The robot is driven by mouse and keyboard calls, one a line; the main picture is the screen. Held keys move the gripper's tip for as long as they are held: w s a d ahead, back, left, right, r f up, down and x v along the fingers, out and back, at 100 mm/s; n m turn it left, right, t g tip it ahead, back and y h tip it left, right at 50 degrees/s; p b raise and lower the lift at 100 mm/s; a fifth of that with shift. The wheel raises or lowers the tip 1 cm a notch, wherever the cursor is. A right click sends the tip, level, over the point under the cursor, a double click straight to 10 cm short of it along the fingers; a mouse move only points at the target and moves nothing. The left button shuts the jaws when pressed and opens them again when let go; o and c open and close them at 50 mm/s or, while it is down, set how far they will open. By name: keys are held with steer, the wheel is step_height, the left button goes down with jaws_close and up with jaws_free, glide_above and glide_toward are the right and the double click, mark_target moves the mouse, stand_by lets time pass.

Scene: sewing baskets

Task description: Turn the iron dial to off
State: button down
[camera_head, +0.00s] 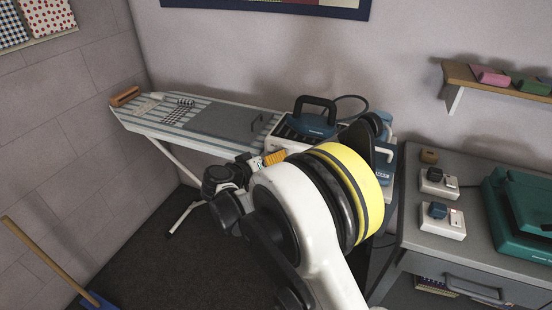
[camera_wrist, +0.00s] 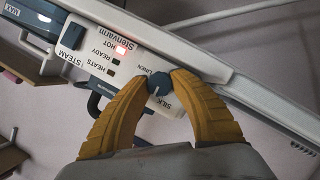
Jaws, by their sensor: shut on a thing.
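The dial (camera_wrist: 159,82) is a small dark blue knob on the white front panel of the iron station (camera_wrist: 100,42). The upside-down words LINEN and SILK show beside it, with a pale mark near its lower edge. Where the mark points is hard to tell. My gripper (camera_wrist: 160,84) is shut on the dial, one yellow finger on each side. In the head view the yellow fingers (camera_head: 275,157) are at the station's front, and the dial is hidden there. The iron (camera_head: 316,124), blue with a dark handle, rests on the station.
A red light (camera_wrist: 121,49) glows by HOT; the lamps at READY and HEATS look dark. The ironing board (camera_head: 225,121) runs left along the wall. A grey cabinet (camera_head: 470,200) with small switch boxes and a green case (camera_head: 525,205) stands right.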

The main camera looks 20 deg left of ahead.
stand_by(0.4)
steer(key=c, duration=1.4)
jaws_free()
steer(key=shift+o, duration=0.2)
steer(key=v, duration=1.2)
steer(key=shift+f, duration=0.2)
